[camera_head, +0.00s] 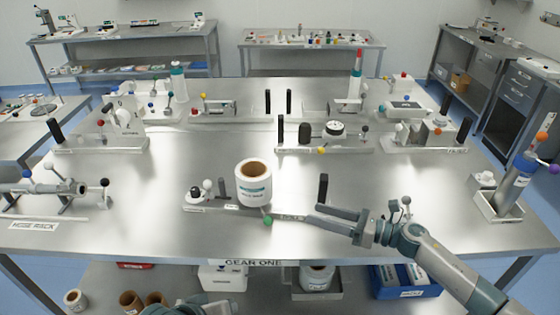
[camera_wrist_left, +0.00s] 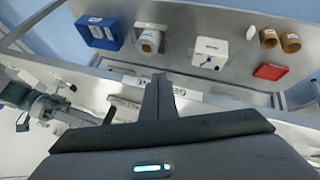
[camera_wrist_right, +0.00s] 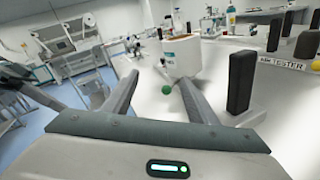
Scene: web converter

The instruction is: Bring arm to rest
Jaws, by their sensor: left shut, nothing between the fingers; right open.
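My right gripper (camera_head: 312,214) reaches in from the right over the front of the steel table, its fingers pointing left. It is open and empty; both fingers also show apart in the right wrist view (camera_wrist_right: 160,82). A white labelled roll with a brown core (camera_head: 254,186) stands upright on the gear-one station, left of the fingertips and apart from them. The roll shows beyond the fingers in the right wrist view (camera_wrist_right: 181,57). Part of my left arm shows at the bottom edge of the head view. My left gripper (camera_wrist_left: 157,92) is shut and empty in the left wrist view.
A green ball knob (camera_head: 268,220) lies close to the right fingertips. A black upright post (camera_head: 323,188) stands just behind the right gripper.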

